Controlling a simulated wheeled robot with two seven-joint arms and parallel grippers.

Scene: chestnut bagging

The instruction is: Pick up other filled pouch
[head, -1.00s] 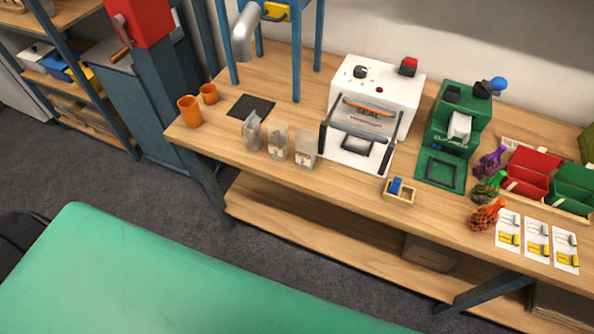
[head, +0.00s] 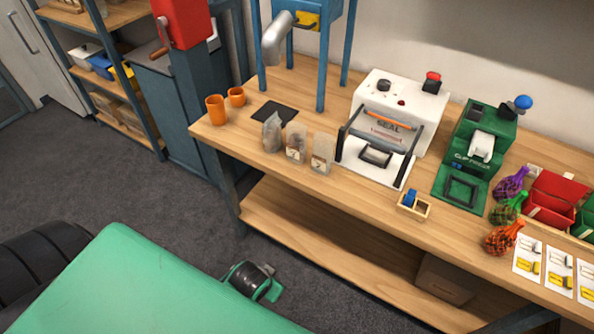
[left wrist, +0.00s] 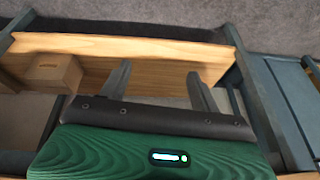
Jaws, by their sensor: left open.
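Three clear pouches stand in a row near the front edge of the wooden bench in the head view. The left pouch (head: 272,133) looks greyish with a peaked top. The middle pouch (head: 296,143) and right pouch (head: 322,154) carry pale labels and have dark contents low down. My left gripper (left wrist: 158,75) shows in the left wrist view with its two fingers apart and nothing between them. It faces the bench's wooden lower shelf (left wrist: 150,46); no pouch shows in that view. My right gripper is not in view.
Right of the pouches stand a white sealing machine (head: 398,105) and a green machine (head: 478,140). Orange cups (head: 215,109) and a dark mat (head: 275,113) lie left and behind. A small wooden tray (head: 414,207) sits at the front edge. A box (left wrist: 54,73) rests on the lower shelf.

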